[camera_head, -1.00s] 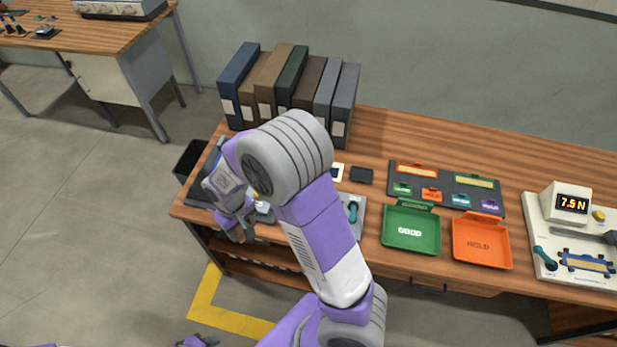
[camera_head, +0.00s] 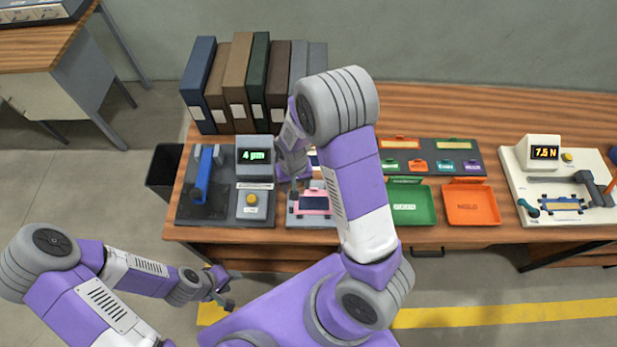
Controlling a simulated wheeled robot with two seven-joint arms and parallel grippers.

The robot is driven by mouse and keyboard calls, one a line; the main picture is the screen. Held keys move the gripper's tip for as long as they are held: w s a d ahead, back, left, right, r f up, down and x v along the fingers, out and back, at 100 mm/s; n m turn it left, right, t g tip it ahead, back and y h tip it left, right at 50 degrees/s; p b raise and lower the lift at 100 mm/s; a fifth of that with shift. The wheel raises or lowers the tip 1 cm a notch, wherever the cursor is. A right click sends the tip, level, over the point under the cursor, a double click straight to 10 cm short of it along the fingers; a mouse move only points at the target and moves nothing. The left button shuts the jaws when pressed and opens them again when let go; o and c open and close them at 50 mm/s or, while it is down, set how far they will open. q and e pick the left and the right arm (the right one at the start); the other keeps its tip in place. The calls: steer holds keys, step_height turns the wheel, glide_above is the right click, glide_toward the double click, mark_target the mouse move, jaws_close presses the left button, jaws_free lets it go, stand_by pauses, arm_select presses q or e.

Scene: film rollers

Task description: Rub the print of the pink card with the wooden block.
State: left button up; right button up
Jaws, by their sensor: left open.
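The pink card (camera_head: 314,203) lies on a grey plate at the table's front edge, with a dark print area on it. My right gripper (camera_head: 294,192) points down over the left end of the card. Whether it touches the card, and whether its jaws hold anything, I cannot tell. My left gripper (camera_head: 222,291) is open, low in front of the table and apart from everything on it. The wooden block cannot be made out. My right arm covers the area just right of the card.
A gauge reading 4 µm (camera_head: 254,156) with a blue lever (camera_head: 203,180) stands left of the card. Binders (camera_head: 238,85) line the back. A green tray (camera_head: 411,205), an orange tray (camera_head: 471,204) and a 7.5 N tester (camera_head: 545,160) stand to the right.

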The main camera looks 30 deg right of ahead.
steer(key=shift+s+d+m+p, duration=0.85)
steer(key=shift+m+p, duration=0.15)
arm_select(q)
steer(key=shift+s+f+b, duration=0.1)
steer(key=shift+f+b, duration=0.3)
steer(key=shift+b, duration=1.7)
arm_select(e)
steer(key=shift+m, duration=0.4)
steer(key=shift+s+d+f, duration=0.1)
steer(key=shift+f, duration=1.6)
steer(key=shift+s+d+f, duration=0.1)
steer(key=shift+f, duration=1.55)
